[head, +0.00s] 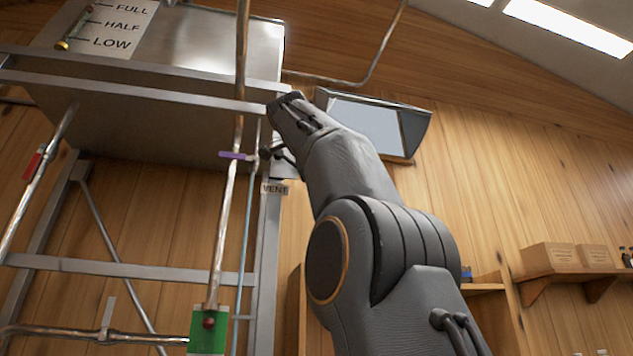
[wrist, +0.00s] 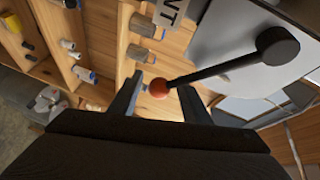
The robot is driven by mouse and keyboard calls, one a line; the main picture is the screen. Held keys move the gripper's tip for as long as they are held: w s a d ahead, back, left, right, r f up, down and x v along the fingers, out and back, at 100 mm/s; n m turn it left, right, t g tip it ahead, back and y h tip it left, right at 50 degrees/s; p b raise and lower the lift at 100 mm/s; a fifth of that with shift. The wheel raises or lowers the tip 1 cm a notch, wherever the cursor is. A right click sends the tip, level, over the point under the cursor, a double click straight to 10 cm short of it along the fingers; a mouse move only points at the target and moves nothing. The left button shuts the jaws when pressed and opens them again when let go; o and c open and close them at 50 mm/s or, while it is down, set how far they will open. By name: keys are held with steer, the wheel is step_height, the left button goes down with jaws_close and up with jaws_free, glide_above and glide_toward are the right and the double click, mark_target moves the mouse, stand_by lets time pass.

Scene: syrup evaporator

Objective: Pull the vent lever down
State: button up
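The vent lever is a black rod with a round black pivot and an orange-red ball at its free end; in the wrist view its rod (wrist: 215,70) runs from the upper right down to the ball. My gripper (wrist: 157,90) is open, one finger on each side of the ball, with visible gaps; contact is not seen. In the head view the lever's dark pivot (head: 265,153) shows just above the VENT label (head: 275,189), and the rest of the lever is mostly hidden by my arm. The label also shows partly in the wrist view (wrist: 172,9).
A metal pan (head: 150,115) on a frame stands at the left. Pipes carry purple (head: 235,155), red (head: 33,163) and green (head: 208,330) parts. A grey-framed panel (head: 370,125) is behind my arm. Shelves (head: 580,273) with boxes line the right wall.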

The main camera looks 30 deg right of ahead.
steer(key=shift+s+r, duration=0.1)
steer(key=f+b+v, duration=0.1)
steer(key=b+v, duration=0.1)
steer(key=v, duration=0.5)
steer(key=shift+s+a+r, duration=0.2)
steer(key=shift+s+r, duration=0.1)
steer(key=shift+r, duration=0.2)
